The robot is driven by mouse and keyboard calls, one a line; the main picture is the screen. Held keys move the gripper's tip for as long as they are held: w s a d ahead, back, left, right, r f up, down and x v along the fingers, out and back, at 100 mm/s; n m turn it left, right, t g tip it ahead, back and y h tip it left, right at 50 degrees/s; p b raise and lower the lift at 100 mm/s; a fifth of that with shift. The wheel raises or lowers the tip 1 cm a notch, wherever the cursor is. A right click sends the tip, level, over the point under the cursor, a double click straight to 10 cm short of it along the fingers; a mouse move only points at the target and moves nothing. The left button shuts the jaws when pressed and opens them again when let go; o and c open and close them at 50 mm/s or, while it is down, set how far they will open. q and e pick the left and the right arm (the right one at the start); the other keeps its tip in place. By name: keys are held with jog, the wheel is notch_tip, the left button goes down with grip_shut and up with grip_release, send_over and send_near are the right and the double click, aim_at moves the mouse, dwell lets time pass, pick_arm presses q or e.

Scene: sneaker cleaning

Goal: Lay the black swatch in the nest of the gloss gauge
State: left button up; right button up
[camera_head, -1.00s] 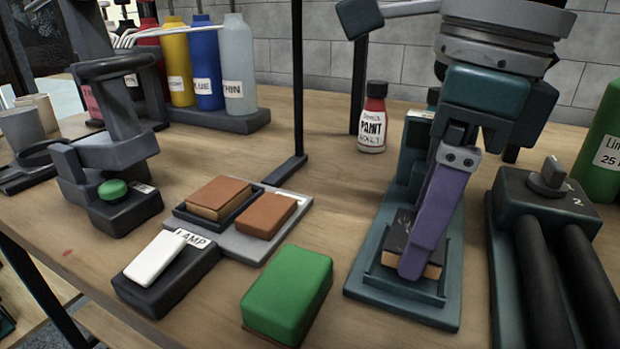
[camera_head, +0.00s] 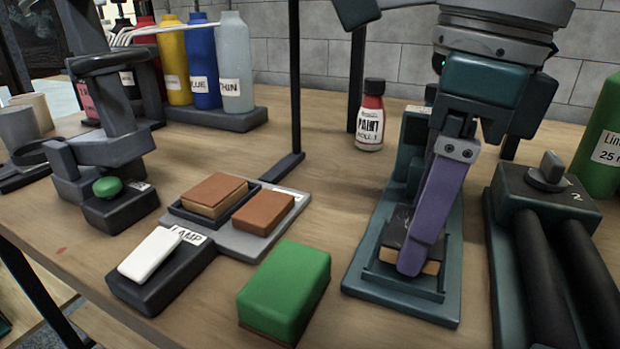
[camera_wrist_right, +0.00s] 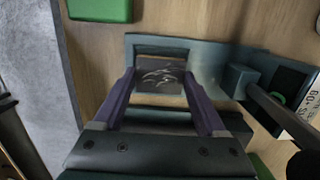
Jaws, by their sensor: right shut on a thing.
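The black swatch (camera_head: 400,240) is a dark-topped block with a tan edge and pale scratch marks. It sits within the raised frame of the teal gloss gauge (camera_head: 372,278), low at the frame's front end. In the right wrist view the swatch (camera_wrist_right: 159,79) lies between the two purple fingers, inside the gauge (camera_wrist_right: 205,57) frame. My right gripper (camera_head: 412,265) is shut on the swatch, pointing down from above. Whether the swatch rests fully on the nest floor is hidden by the finger. My left gripper is not in view.
A green block (camera_head: 285,292) lies left of the gauge. A black lamp switch box (camera_head: 165,280) and a grey tray (camera_head: 262,240) with brown blocks stand farther left. A paint bottle (camera_head: 370,125) is behind. A dark twin-tube device (camera_head: 545,205) stands close on the right.

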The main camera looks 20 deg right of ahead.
jog(key=shift+f, duration=0.2)
jog(key=shift+f+b, duration=0.3)
jog(key=shift+b, duration=0.25)
jog(key=shift+r, duration=0.2)
jog(key=shift+r+p, duration=0.35)
jog(key=o, duration=1.3)
jog(key=shift+c, duration=0.2)
notch_tip(320, 180, up, 10)
jog(key=p, duration=0.7)
jog(key=shift+s+d, duration=0.4)
jog(key=shift+s, duration=0.05)
